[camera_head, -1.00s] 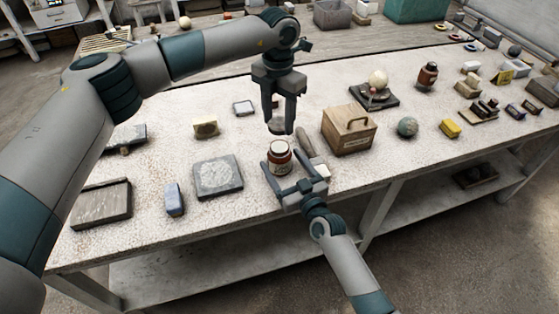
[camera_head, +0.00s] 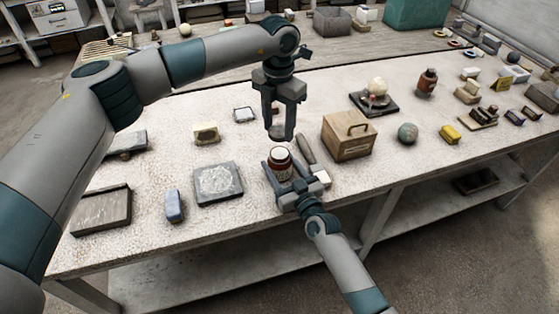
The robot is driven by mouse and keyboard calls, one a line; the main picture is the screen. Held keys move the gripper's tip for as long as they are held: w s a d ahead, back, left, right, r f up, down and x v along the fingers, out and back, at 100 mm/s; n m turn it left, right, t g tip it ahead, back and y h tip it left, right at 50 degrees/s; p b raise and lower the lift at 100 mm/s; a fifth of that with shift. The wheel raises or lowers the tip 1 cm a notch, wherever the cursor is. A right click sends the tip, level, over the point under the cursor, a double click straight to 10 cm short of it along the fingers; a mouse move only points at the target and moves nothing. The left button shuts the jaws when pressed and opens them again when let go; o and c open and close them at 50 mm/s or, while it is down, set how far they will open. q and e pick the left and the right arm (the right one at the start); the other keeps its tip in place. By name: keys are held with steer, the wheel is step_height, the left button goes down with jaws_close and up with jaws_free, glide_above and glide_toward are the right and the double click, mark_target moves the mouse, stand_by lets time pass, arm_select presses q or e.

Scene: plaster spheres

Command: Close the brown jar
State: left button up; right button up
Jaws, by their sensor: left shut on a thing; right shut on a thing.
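The brown jar (camera_head: 280,161) stands upright near the front of the table, with a pale label band and a dark top. My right gripper (camera_head: 282,174) comes from the front and is shut on the jar, with a finger along each side of its body. My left gripper (camera_head: 280,128) points straight down just above and behind the jar in the picture. It is shut on a small dark round thing, seemingly the jar's lid (camera_head: 281,135). The lid is apart from the jar, and the fingers partly hide it.
A wooden box with a handle (camera_head: 346,136) stands right of the jar, and a long-handled tool (camera_head: 305,150) lies close beside it. A grey slab (camera_head: 217,184) and a blue block (camera_head: 175,206) lie to the left. The table's front edge is close to the jar.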

arm_select(q)
glide_above(279, 154)
steer(key=shift+f, duration=2.45)
steer(key=shift+f, duration=0.9)
steer(key=shift+f, duration=0.55)
